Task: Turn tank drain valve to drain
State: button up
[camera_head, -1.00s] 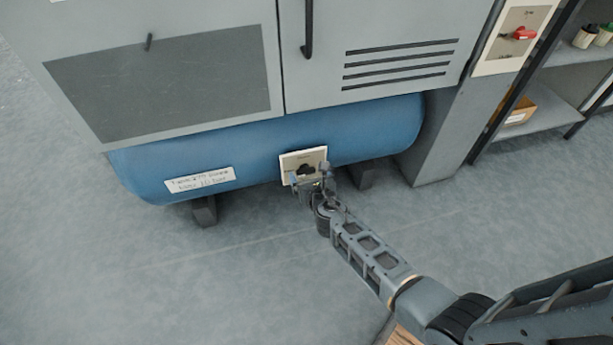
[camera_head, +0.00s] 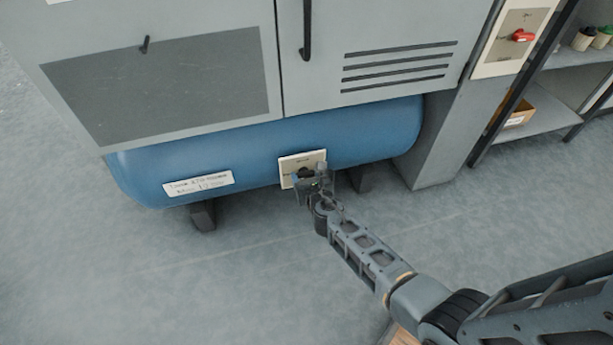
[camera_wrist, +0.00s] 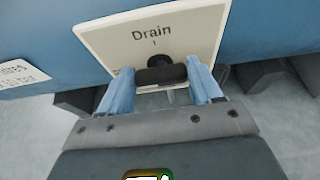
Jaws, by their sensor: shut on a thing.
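The drain valve is a black knob with a short bar handle (camera_wrist: 160,75) on a cream plate (camera_wrist: 112,40), in the wrist view. The plate reads "Drain" above a small tick mark. The bar lies about level across the picture. My gripper (camera_wrist: 160,70) has its two blue fingers at the bar's two ends and is shut on it. In the head view the plate (camera_head: 288,166) is on the front of the blue tank (camera_head: 240,150), and my gripper (camera_head: 314,181) is at it, hiding most of the handle. Lettering at the plate's lower edge is mostly hidden.
A grey cabinet (camera_head: 370,35) with a door handle and vent slots stands above the tank. A red switch (camera_head: 522,35) is on a panel at upper right, beside a shelf (camera_head: 540,120) with a box. The floor (camera_head: 150,285) in front is clear.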

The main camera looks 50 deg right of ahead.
jog(key=shift+c, duration=0.5)
jog(key=shift+s+d+f+m+t+y+b, duration=0.1)
jog(key=shift+m+t+y+b, duration=0.25)
jog(key=shift+m, duration=0.45)
jog(key=shift+s+d+f+m+t+y+b, duration=0.15)
jog(key=shift+m+t+y, duration=0.25)
jog(key=shift+m, duration=0.4)
jog(key=m+b, duration=0.1)
jog(key=m+t+y, duration=0.1)
jog(key=shift+s+d+f+m+b, duration=0.1)
jog(key=shift+d+m+b, duration=0.05)
jog(key=shift+m+b, duration=0.25)
jog(key=m+t+b, duration=0.1)
jog(key=m, duration=0.1)
jog(key=m+t+y+b, duration=0.1)
jog(key=m+b, duration=0.1)
jog(key=shift+s+d+f, duration=0.1)
jog(key=shift+f, duration=0.3)
jog(key=shift+m+t+b, duration=0.95)
jog(key=shift+m+b, duration=0.55)
jog(key=shift+m, duration=0.2)
jog(key=o, duration=1.1)
jog(key=shift+c, duration=0.2)
